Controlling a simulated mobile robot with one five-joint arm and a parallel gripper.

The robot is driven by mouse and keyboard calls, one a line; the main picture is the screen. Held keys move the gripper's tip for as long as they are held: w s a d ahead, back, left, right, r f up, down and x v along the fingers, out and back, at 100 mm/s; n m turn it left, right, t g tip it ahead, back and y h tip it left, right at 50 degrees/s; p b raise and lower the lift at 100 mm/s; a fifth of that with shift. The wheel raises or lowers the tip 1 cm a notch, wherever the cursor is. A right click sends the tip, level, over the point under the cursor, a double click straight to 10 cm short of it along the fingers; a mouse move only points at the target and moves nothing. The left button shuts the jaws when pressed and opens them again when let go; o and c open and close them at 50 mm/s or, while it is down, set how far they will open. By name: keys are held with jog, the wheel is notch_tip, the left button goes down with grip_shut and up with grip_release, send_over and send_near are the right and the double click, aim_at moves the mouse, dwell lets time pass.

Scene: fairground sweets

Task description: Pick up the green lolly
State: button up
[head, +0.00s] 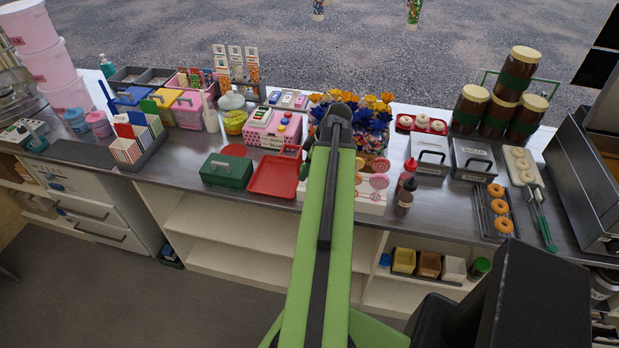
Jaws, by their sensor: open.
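My green arm reaches forward over the counter, and its dark end stands in front of the flowers and the lolly stand. My gripper's fingers are hidden behind the arm, so I cannot see what is between or near them. A white lolly stand (371,207) holds several round pink and red lollies (378,181), visible just right of the arm. Another lolly shows partly at the arm's left edge. I cannot make out a green lolly; part of the stand is covered by my arm.
A red tray (274,177) and a green box (227,171) lie left of the arm. Orange and blue flowers (372,118) stand behind the lollies. Sauce bottles (405,198) and grey lidded containers (428,155) stand to the right. Bare counter (447,212) shows right of the bottles.

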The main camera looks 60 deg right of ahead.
jog(key=shift+w+f, duration=0.1)
jog(key=shift+f, duration=0.1)
jog(key=shift+c, duration=0.3)
grip_shut()
